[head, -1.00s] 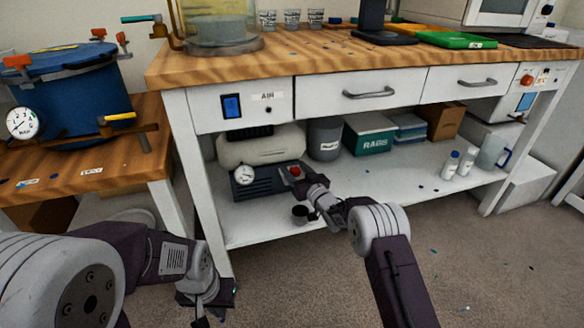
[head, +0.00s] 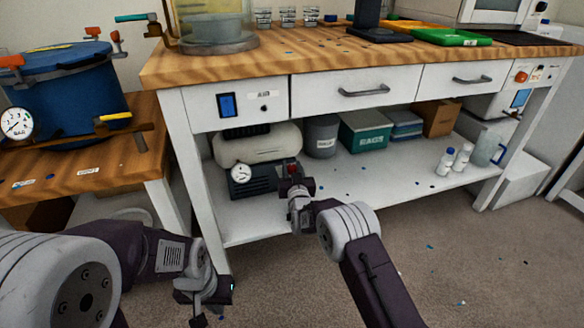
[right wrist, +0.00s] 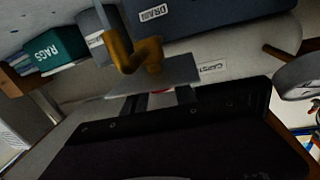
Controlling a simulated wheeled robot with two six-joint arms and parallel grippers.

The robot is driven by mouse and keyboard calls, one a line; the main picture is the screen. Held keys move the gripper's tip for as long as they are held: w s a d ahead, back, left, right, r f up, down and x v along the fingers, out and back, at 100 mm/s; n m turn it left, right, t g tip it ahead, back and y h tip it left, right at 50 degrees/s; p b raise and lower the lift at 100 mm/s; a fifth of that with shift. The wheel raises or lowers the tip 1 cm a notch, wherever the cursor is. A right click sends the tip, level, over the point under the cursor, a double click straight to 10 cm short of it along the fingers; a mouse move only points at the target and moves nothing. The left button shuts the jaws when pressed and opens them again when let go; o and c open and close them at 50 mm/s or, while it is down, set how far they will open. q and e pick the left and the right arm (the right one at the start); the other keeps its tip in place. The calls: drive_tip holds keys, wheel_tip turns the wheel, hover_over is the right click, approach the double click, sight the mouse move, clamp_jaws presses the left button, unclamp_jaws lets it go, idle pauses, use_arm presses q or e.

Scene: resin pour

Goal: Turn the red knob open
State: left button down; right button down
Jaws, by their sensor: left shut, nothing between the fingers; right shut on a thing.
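The red knob (head: 292,168) is on the front right of the dark compressor base (head: 252,183), on the lower shelf under the bench. My right gripper (head: 294,180) is shut on the red knob, and its fingers hide most of it. In the right wrist view a sliver of the red knob (right wrist: 161,91) shows between the fingers, close to a brass fitting (right wrist: 135,52). My left gripper (head: 205,296) is shut and empty, low in front of the bench's left leg, far from the knob.
A pale tank (head: 258,145) and a white gauge (head: 240,174) sit beside the knob. A grey tub (head: 321,137) and a green RAGS box (head: 364,133) stand behind to the right. The bench drawers (head: 352,92) hang above.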

drive_tip(key=shift+a+f+m+h, duration=0.1)
drive_tip(key=shift+m+h, duration=0.3)
drive_tip(key=shift+h, duration=0.2)
drive_tip(key=shift+a+f+m+h, duration=0.1)
drive_tip(key=shift+m+h, duration=0.3)
drive_tip(key=shift+h, duration=0.2)
drive_tip(key=m+h+b, duration=0.2)
drive_tip(key=h+b, duration=0.2)
drive_tip(key=b, duration=0.2)
drive_tip(key=shift+f+m, duration=0.1)
drive_tip(key=shift+m, duration=0.3)
drive_tip(key=shift+d+r+m+h+b, duration=0.1)
drive_tip(key=shift+r+m+h+b, duration=0.2)
drive_tip(key=shift+h+b, duration=0.5)
drive_tip(key=c, duration=1)
unclamp_jaws()
